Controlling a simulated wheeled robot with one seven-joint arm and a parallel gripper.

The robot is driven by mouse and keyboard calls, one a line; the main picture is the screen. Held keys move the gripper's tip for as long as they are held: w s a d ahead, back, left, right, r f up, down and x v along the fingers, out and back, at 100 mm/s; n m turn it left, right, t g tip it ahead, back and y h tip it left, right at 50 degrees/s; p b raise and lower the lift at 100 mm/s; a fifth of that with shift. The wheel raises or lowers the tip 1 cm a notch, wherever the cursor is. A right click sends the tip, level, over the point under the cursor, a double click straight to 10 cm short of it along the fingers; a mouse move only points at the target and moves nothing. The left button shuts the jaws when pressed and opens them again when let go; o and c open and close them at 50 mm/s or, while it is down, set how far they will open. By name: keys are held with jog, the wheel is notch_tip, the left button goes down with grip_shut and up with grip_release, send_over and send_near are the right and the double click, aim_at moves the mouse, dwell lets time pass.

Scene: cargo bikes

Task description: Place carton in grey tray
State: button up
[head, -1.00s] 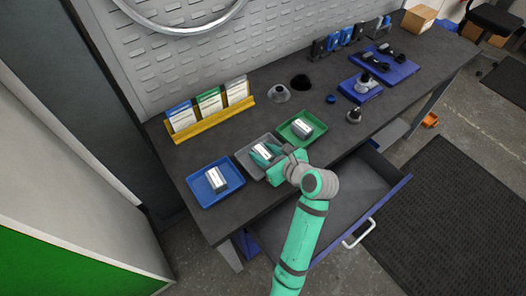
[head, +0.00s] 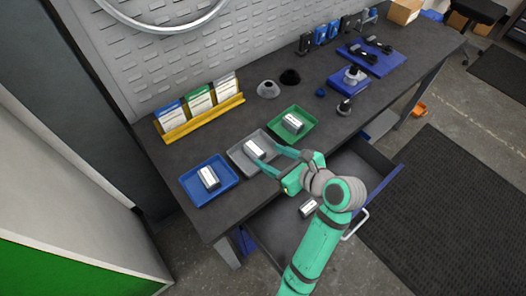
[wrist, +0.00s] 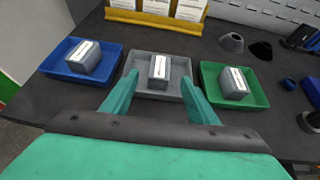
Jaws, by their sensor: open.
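A small grey-and-white carton (head: 254,149) stands in the grey tray (head: 237,160), between the blue and green trays. In the wrist view this carton (wrist: 160,70) rests inside the grey tray (wrist: 143,61), ahead of my fingers. My gripper (head: 278,164) is open and empty at the tray's front edge, its fingers spread wide and apart from the carton. Another carton (head: 208,178) is in the blue tray (head: 190,191), and one (head: 293,122) is in the green tray (head: 307,116). A further carton (head: 308,207) lies in the open drawer, partly hidden by my arm.
The open drawer (head: 357,172) juts out below the bench front. A yellow rack (head: 205,118) with cards stands behind the trays. Dark and grey cones (head: 268,89) and blue boards (head: 366,96) with parts occupy the bench to the right.

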jog(key=shift+v, duration=1.25)
